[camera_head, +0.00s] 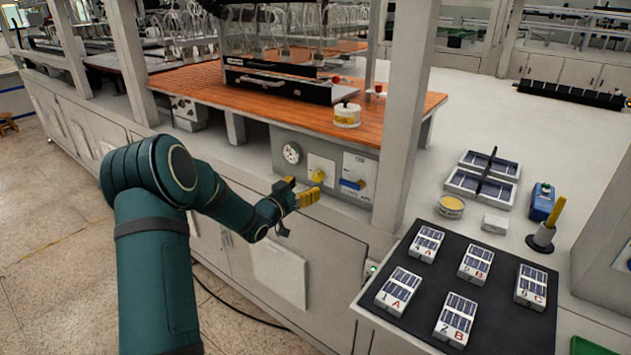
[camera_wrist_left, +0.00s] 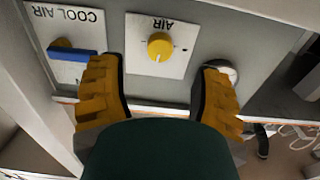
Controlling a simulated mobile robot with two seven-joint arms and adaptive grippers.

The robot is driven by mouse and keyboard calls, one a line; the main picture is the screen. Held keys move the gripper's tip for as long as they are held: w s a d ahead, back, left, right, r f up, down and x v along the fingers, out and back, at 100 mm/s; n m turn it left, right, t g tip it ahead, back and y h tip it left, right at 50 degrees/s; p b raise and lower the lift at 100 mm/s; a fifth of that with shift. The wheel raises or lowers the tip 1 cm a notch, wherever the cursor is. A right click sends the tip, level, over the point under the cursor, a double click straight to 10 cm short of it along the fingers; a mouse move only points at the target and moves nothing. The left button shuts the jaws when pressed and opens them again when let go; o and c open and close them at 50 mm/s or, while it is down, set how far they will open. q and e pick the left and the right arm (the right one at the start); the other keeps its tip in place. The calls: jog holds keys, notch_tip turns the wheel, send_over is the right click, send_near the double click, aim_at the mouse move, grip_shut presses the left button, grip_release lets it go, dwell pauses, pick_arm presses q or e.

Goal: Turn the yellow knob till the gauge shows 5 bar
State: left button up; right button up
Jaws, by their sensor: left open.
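The yellow knob (camera_head: 318,176) sits on a white plate on the bench's front panel. In the left wrist view the knob (camera_wrist_left: 160,46) shows a pale mark, and its plate reads AIR upside down. The round gauge (camera_head: 292,153) is left of the knob; its reading is too small to tell. In the left wrist view the gauge (camera_wrist_left: 224,69) is partly hidden by a finger. My left gripper (camera_head: 299,189) is open in front of the panel. Its yellow-padded fingers (camera_wrist_left: 160,76) stand apart on either side of the knob's line, short of the knob. My right gripper is out of view.
A blue-handled valve (camera_head: 352,184) on a COOL AIR plate is right of the knob, close to one finger in the wrist view. A grey post (camera_head: 402,120) rises beyond it. A dark mat (camera_head: 440,262) with several labelled solar-cell blocks lies at right.

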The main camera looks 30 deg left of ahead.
aim_at(316, 178)
pick_arm(q)
jog(key=w, duration=0.6)
jog(key=shift+d, duration=0.25)
grip_shut()
